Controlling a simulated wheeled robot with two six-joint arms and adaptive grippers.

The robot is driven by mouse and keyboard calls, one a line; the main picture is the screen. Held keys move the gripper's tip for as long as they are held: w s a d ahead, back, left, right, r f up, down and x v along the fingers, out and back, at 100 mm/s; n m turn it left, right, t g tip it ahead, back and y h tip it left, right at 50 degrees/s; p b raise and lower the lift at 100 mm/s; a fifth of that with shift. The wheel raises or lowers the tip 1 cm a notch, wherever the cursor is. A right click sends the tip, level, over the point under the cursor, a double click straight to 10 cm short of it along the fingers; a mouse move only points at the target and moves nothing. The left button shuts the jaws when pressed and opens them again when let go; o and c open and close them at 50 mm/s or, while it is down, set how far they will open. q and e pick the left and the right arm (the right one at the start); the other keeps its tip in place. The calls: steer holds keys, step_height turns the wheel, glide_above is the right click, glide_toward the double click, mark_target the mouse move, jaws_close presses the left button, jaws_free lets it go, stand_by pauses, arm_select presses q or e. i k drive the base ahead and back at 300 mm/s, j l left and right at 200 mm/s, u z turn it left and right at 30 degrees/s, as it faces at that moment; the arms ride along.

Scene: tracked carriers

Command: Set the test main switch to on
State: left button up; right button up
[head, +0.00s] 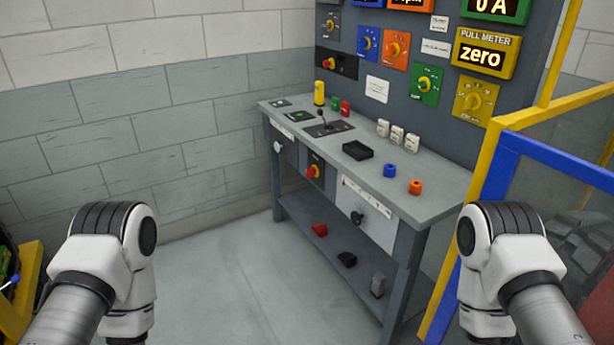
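A red-and-yellow rotary switch (329,64) sits on a dark plate at the left of the upright panel. A second red-and-yellow rotary switch (313,171) is on the front of the bench (432,197), below its top. I cannot read a label that tells which one is the test main switch, nor their set positions. My two arms show at the lower left and lower right, well short of the bench. Neither gripper can be seen.
Blue, orange, green and yellow knob plates (476,100) line the panel. A black tray (357,150) and small coloured parts are on the bench top. A blue-and-yellow frame (492,190) stands at the right. Floor (235,275) before the bench is clear.

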mark_target(311, 171)
steer(key=i+j+z, duration=0.15)
steer(key=z, duration=0.2)
steer(key=i+j+z, duration=0.15)
steer(key=z, duration=0.2)
steer(key=i+j+z, duration=0.15)
steer(key=z, duration=0.15)
steer(key=i+j, duration=0.15)
steer(key=j, duration=0.25)
steer(key=i+j+z, duration=0.1)
steer(key=j, duration=0.25)
steer(key=i+j, duration=0.2)
steer(key=j, duration=0.2)
steer(key=i+j+z, duration=0.1)
steer(key=j, duration=0.25)
steer(key=i+j+z, duration=0.1)
steer(key=j, duration=0.3)
steer(key=i+j, duration=0.15)
steer(key=j, duration=0.25)
